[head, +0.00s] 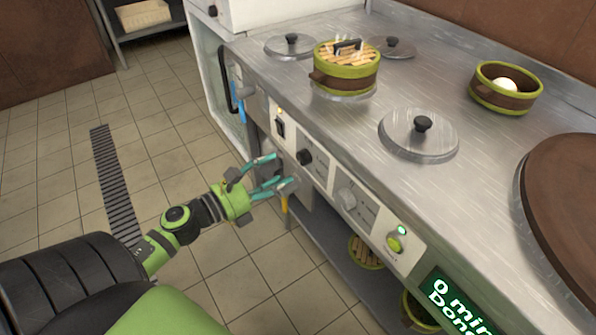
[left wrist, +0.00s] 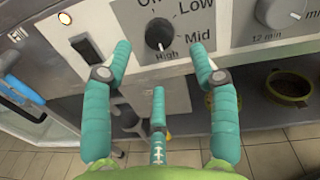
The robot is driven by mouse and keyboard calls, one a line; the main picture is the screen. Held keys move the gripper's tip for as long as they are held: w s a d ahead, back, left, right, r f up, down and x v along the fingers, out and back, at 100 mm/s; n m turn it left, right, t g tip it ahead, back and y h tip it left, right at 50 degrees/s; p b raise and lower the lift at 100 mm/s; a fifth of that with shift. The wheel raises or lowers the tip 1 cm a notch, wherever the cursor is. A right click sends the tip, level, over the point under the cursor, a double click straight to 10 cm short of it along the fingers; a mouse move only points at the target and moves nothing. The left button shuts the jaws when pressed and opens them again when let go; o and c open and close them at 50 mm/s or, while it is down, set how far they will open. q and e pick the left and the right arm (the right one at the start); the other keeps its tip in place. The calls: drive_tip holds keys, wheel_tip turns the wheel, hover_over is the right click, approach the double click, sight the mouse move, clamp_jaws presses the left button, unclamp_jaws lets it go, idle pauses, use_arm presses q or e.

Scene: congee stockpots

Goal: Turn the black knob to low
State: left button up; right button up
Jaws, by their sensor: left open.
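The black knob (head: 304,157) is on the white front panel of the steel counter. In the left wrist view the black knob (left wrist: 158,35) has the labels Low, Mid and High around it, plus a partly cut-off one at the top. Its small light mark points down toward High. My left gripper (head: 282,172) is open and empty in front of the panel. In the left wrist view its teal fingers (left wrist: 161,62) reach toward the knob, two spread on either side and one below. They appear apart from it. My right gripper is not in view.
A black rocker switch (left wrist: 86,47) is left of the knob, and a grey timer knob (head: 346,199) is to the right. A green button (head: 394,243) sits further along. A bamboo steamer (head: 346,75) and lids are on the counter (head: 340,122). Below is a shelf with baskets (head: 366,253).

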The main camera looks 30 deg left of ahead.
sight(300, 160)
use_arm(q)
drive_tip(key=x, duration=0.6)
drive_tip(key=shift+w+d, duration=0.2)
drive_tip(key=shift+w, duration=0.1)
drive_tip(key=shift+c, duration=0.4)
drive_tip(key=c, duration=1.1)
